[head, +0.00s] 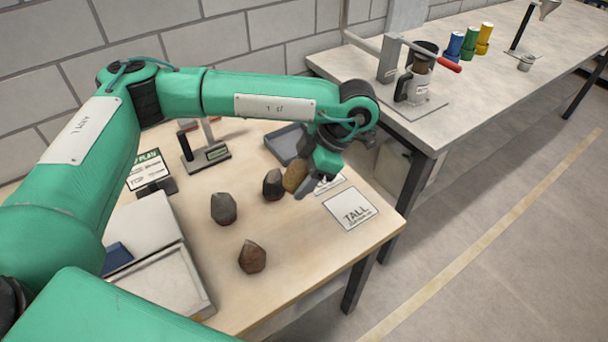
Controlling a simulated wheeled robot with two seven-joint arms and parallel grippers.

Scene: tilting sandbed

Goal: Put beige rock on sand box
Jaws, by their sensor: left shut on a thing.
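The beige rock (294,176), tan-brown and rough, is at the far right part of the wooden table. My left gripper (307,187) is shut on it, with its fingers partly hiding the rock's right side. I cannot tell whether the rock touches the table. A pale, shallow open box (205,306), which looks like the sand box, is at the table's near left. My green arm hides part of that area. The held rock is well to the right of and beyond this box. My right gripper is not in view.
A dark rock (272,185) stands close beside the beige one. A grey rock (223,209) and a brown rock (252,257) stand nearer. A grey tray (285,143) lies behind, and a "TALL" card (350,208) lies to the right.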

